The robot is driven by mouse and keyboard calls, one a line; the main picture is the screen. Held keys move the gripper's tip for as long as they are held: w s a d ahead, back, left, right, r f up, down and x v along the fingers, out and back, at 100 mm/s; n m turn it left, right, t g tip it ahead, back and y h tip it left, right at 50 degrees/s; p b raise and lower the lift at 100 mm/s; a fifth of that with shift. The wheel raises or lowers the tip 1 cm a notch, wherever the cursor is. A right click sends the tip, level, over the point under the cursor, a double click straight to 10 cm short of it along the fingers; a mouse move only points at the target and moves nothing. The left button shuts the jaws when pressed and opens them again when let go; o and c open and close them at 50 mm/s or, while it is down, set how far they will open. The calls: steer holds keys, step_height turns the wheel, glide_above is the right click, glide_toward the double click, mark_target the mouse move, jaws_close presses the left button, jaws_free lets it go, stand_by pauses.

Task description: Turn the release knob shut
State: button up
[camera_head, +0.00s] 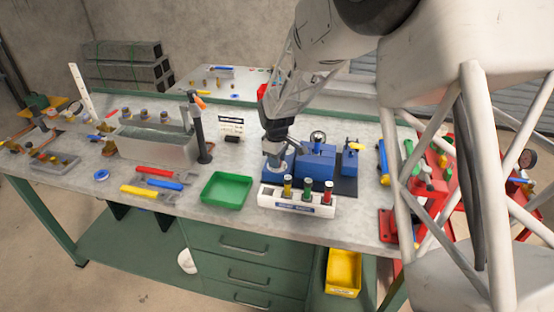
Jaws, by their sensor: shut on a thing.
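A blue apparatus (317,164) with a round gauge (318,136) on top stands on a dark base plate on the green-framed bench. My gripper (276,151) points down at the left part of this apparatus and is shut there. The release knob seems to be between the fingers, but the gripper hides it, so its angle cannot be told. A smaller blue block (350,160) with a yellow lever (355,146) sits at the right end of the same base plate.
In front of the apparatus is a white rack (297,204) with several coloured-top pieces. A green tray (226,190) lies to its left. A metal tank (155,148) and a black post (202,135) stand further left. A red stand (388,225) is at the right.

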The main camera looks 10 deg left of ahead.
steer(key=m, duration=1.2)
steer(key=shift+m, duration=0.4)
steer(key=o, duration=0.9)
steer(key=shift+o, duration=0.2)
steer(key=shift+r, duration=0.15)
steer(key=shift+a+r, duration=0.15)
steer(key=shift+r, duration=3.65)
